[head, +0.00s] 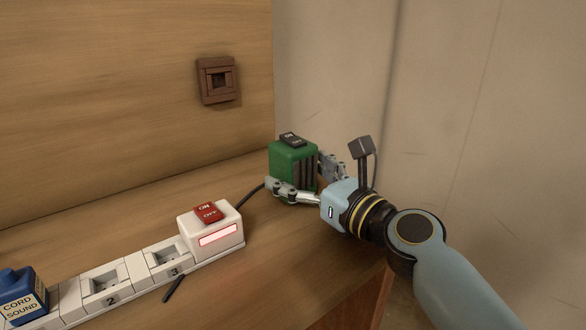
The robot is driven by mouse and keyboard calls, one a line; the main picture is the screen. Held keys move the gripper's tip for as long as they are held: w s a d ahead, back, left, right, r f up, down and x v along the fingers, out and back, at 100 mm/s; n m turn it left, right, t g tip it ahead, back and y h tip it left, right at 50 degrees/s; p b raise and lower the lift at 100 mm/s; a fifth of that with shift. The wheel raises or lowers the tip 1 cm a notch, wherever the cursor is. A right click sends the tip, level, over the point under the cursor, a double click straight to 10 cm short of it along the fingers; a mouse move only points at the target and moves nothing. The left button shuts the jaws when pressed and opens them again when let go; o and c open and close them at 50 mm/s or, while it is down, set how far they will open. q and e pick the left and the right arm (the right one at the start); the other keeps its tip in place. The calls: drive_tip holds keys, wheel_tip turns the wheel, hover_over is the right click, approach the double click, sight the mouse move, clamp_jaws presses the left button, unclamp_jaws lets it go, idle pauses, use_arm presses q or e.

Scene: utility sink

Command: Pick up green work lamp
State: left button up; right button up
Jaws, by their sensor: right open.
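The green work lamp (286,158) is a small green box with a dark ON/OFF switch on top and dark ribs on its right side. It stands upright on the wooden surface near the back right corner. My right gripper (298,174) reaches in from the right with its jaws open. One finger is in front of the lamp's lower part and the other is at its right rear side. I cannot tell whether the fingers touch the lamp. My left gripper is not in view.
A white power strip (135,272) with numbered sockets and a red ON/OFF switch (208,212) lies at front left. A blue plug (20,297) sits at its left end. A dark cord runs near the lamp. A brown wall socket (218,80) is behind. The wooden surface ends at right.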

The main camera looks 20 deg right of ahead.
drive_tip(key=x, duration=0.2)
drive_tip(key=shift+w, duration=0.25)
drive_tip(key=c, duration=1.6)
